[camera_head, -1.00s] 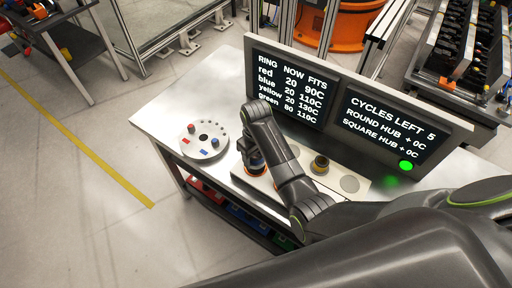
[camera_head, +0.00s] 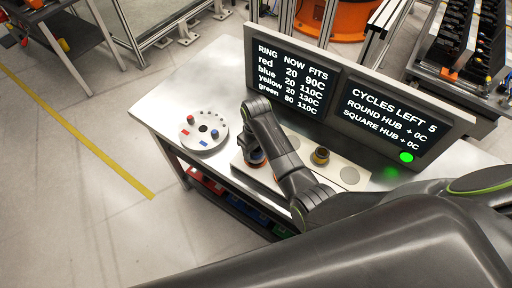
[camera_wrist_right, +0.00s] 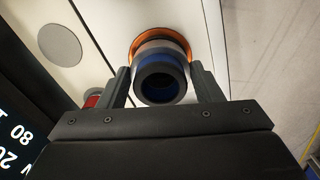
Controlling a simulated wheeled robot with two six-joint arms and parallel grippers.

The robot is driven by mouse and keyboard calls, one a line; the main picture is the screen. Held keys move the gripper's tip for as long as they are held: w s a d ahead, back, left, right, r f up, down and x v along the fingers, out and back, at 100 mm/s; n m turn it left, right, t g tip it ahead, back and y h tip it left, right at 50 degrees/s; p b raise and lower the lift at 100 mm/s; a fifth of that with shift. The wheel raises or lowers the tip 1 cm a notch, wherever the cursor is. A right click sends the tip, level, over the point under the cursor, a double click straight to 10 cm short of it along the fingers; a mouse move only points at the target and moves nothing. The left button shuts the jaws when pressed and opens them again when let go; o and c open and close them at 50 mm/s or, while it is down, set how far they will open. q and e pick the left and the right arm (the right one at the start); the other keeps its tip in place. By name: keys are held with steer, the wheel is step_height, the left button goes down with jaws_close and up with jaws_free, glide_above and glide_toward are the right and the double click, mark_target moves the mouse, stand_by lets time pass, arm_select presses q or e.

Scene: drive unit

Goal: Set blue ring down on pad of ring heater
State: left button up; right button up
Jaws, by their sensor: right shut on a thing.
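My right gripper (camera_head: 256,157) reaches down over the left part of the pale plate on the table. In the right wrist view, its two fingers (camera_wrist_right: 162,88) are shut on the blue ring (camera_wrist_right: 161,88), one on each side. The ring's round opening faces the camera. The ring heater shows as an orange-rimmed round pad (camera_wrist_right: 160,40) just beyond the ring, partly covered by it. I cannot tell whether the ring touches the pad. My left gripper is not in view.
A round white tray (camera_head: 204,143) with coloured pegs and marks stands left of the gripper. A yellow-banded post (camera_head: 320,157) and a flat grey disc (camera_head: 350,175) are to the right. A display board (camera_head: 345,105) stands behind, reading blue 20, fits 110C.

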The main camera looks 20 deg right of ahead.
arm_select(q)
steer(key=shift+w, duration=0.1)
arm_select(e)
steer(key=shift+f, duration=0.2)
steer(key=o, duration=1.4)
